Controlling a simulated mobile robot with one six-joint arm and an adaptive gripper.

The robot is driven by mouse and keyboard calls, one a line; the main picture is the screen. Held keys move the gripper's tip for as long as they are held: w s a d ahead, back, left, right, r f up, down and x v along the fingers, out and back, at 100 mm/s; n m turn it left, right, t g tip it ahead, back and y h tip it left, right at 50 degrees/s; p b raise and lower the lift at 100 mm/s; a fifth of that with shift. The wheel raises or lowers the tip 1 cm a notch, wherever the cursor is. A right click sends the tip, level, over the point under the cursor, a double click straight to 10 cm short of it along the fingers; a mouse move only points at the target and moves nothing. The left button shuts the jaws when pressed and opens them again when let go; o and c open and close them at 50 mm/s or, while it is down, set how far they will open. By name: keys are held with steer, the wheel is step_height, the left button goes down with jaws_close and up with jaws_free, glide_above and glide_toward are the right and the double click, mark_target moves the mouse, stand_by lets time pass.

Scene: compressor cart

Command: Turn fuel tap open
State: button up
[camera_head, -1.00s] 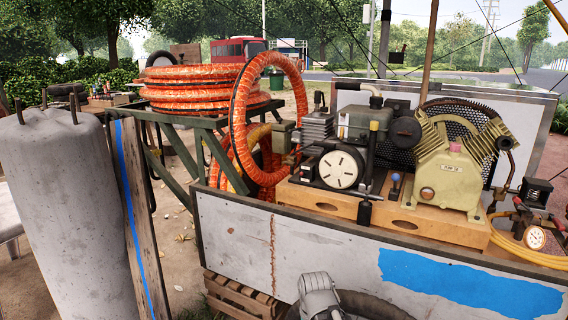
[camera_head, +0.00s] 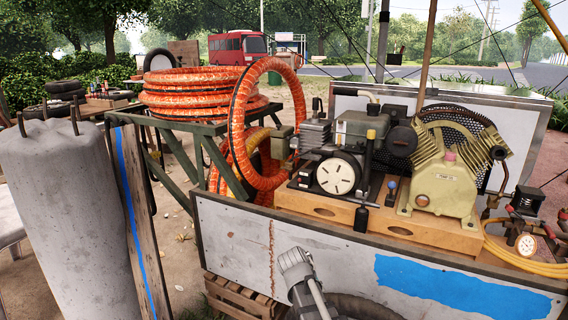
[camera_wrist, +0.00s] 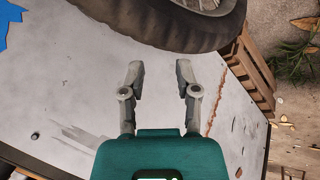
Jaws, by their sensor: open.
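The engine (camera_head: 345,150) with its round white recoil cover stands on a wooden base on the cart, left of the yellow-green compressor pump (camera_head: 445,180). I cannot make out the fuel tap for certain; a small blue knob (camera_head: 391,185) and a dark upright lever (camera_head: 366,165) show near the engine. My gripper (camera_wrist: 160,80) is open and empty in the wrist view, its two grey fingers apart. It faces the cart's white side panel (camera_wrist: 70,90), well below the engine. In the head view only a grey part of my arm shows at the bottom, in front of the panel.
A black tyre (camera_wrist: 165,22) and a wooden pallet (camera_wrist: 252,70) are close to my gripper. Orange hose coils (camera_head: 205,92) lie on a green stand, and one loop hangs beside the engine. A grey concrete cylinder (camera_head: 70,220) and a plank (camera_head: 138,220) stand at left.

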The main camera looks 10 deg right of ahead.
steer(key=w+a+r+n+t+h+p, duration=0.1)
steer(key=w+r+t+p, duration=0.1)
steer(key=w+r, duration=0.3)
steer(key=w+a+r+n+t+h+p, duration=0.1)
steer(key=w+r+n+t+h+p, duration=0.1)
steer(key=w+r, duration=0.3)
steer(key=w+a+r+n+t+h+p, duration=0.1)
steer(key=w+r+t+h+p, duration=0.1)
steer(key=w+r, duration=0.3)
steer(key=shift+w+r, duration=0.4)
steer(key=shift+r, duration=0.4)
steer(key=n+t+p, duration=0.2)
steer(key=n+t, duration=0.3)
steer(key=t, duration=0.1)
glide_toward(286, 169)
steer(key=a+v, duration=0.1)
steer(key=v, duration=0.3)
steer(key=shift+w+d+f+h, duration=0.2)
steer(key=shift+w+d+h, duration=0.1)
steer(key=shift+w, duration=0.1)
steer(key=shift+w, duration=0.15)
steer(key=x, duration=1.3)
steer(key=shift+w+d+f, duration=0.1)
steer(key=shift+w+d, duration=0.05)
steer(key=shift+d, duration=0.15)
jaws_close()
